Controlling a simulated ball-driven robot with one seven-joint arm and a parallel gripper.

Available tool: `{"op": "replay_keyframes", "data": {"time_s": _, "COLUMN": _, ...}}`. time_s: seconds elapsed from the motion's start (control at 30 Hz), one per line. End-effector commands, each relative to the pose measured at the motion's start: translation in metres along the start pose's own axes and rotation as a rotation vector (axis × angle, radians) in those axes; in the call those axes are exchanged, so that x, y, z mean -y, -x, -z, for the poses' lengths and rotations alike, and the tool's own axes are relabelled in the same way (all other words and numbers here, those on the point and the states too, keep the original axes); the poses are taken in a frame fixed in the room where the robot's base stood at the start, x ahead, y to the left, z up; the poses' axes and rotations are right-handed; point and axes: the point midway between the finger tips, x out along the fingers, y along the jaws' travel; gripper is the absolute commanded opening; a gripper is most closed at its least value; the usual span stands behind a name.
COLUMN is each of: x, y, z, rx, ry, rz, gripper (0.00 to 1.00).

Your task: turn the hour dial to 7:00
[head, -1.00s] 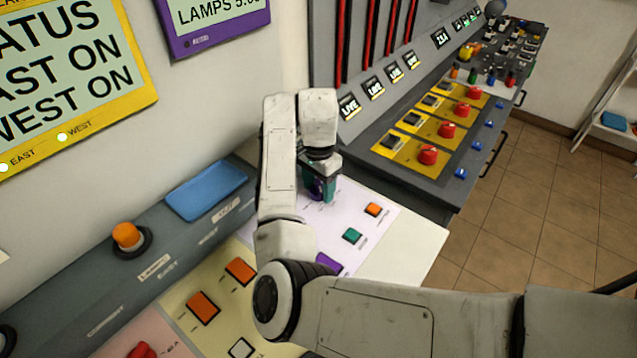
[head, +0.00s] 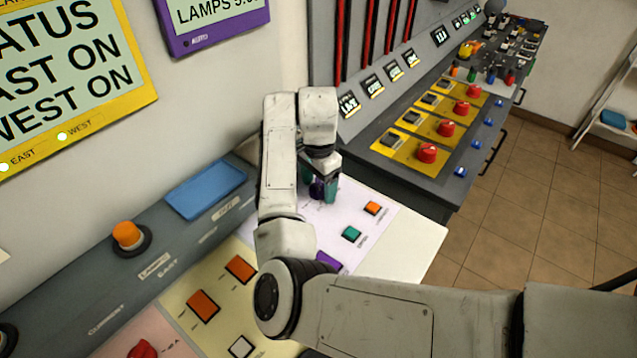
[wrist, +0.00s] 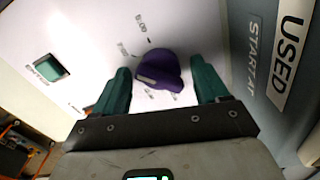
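The hour dial (wrist: 166,66) is a purple knob with a pale marker bar on the white panel, with small labels around it. In the head view the dial (head: 317,189) shows only partly, below my wrist. My gripper (wrist: 160,72) points down at the panel, its two green fingers one on each side of the dial. Gaps show between the fingers and the knob in the wrist view.
A blue tray (head: 206,188) lies behind to the left. A grey console (head: 400,185) with red knobs stands to the right.

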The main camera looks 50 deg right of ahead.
Motion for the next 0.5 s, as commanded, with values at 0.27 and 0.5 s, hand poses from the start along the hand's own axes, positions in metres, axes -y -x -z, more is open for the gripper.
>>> {"op": "replay_keyframes", "data": {"time_s": 0.27, "x": 0.001, "y": 0.006, "z": 0.000, "rx": 0.001, "ry": 0.001, "rz": 0.001, "gripper": 0.74}}
{"op": "replay_keyframes", "data": {"time_s": 0.5, "x": 0.002, "y": 0.045, "z": 0.000, "rx": 0.000, "ry": 0.000, "rz": 0.004, "gripper": 0.74}}
